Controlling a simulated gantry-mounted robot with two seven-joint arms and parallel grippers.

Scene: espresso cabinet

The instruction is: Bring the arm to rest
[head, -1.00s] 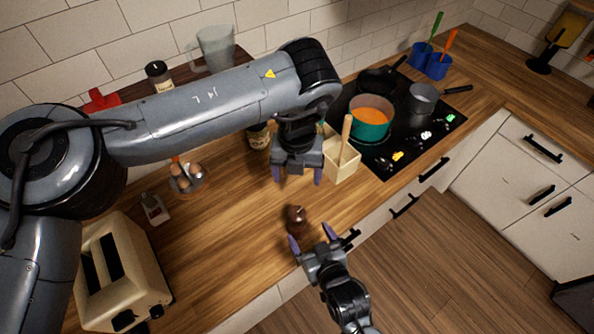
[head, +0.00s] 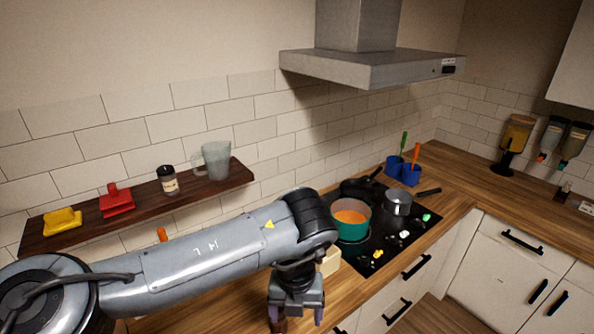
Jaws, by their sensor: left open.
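My left arm comes in from the left and reaches across the lower part of the head view. Its gripper (head: 295,318) points down over the wooden counter near the bottom edge, with its two purple-tipped fingers apart. A small brown object (head: 279,325) shows partly by the left finger; I cannot tell whether it touches the finger. My right gripper is out of view.
A cream utensil box (head: 330,262) stands just behind my left gripper. The black cooktop (head: 385,252) holds a teal pot of orange soup (head: 351,219) and a grey saucepan (head: 398,202). A wooden shelf (head: 140,212) and a range hood (head: 372,68) are on the wall.

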